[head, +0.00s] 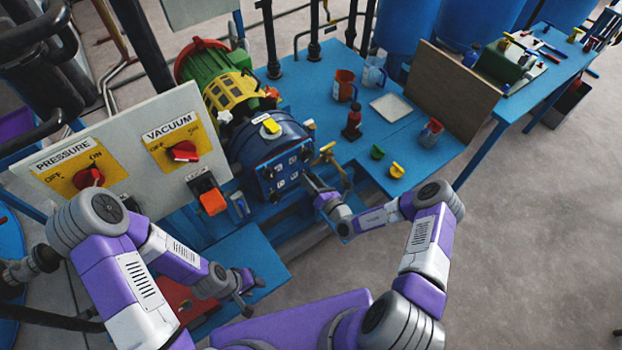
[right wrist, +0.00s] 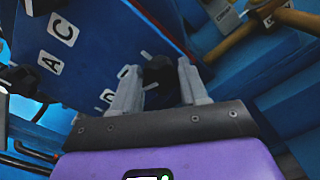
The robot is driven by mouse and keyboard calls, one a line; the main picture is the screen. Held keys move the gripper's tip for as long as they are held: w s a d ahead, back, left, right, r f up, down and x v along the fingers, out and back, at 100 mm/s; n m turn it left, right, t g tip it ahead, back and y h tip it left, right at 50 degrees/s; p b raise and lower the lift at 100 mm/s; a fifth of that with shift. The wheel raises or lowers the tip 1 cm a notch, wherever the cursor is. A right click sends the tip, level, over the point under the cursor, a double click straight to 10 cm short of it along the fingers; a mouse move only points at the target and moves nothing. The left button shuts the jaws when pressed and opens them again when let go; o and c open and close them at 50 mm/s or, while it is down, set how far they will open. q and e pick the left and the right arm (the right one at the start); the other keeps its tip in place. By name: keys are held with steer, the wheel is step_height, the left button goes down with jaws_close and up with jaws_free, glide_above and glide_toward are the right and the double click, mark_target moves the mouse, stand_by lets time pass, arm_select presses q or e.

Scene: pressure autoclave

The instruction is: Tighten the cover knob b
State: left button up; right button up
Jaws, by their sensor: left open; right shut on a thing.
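The dark blue autoclave (head: 268,143) stands on the blue bench, its flat cover (head: 285,172) facing me with small white letter labels. In the right wrist view the cover (right wrist: 100,40) shows labels C and A clearly; two more near the fingers are partly hidden. My right gripper (head: 309,182) is at the cover's lower right. In the right wrist view my right gripper (right wrist: 156,85) is shut on a black knob (right wrist: 158,72) between its fingers; the knob's own label is not clearly readable. My left gripper (head: 245,300) is open and empty, low and away from the cover.
A panel with red PRESSURE (head: 88,178) and VACUUM (head: 183,151) switches stands at left. Cups, bottles and a white tray (head: 391,107) stand on the bench behind.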

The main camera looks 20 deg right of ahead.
arm_select(q)
steer(key=shift+r+p, duration=0.35)
steer(key=shift+r, duration=0.1)
arm_select(e)
steer(key=shift+f+m, duration=0.15)
steer(key=shift+m, duration=3.35)
steer(key=shift+f+m, duration=0.15)
steer(key=shift+m, duration=3.35)
steer(key=o, duration=1.1)
steer(key=shift+c, duration=0.2)
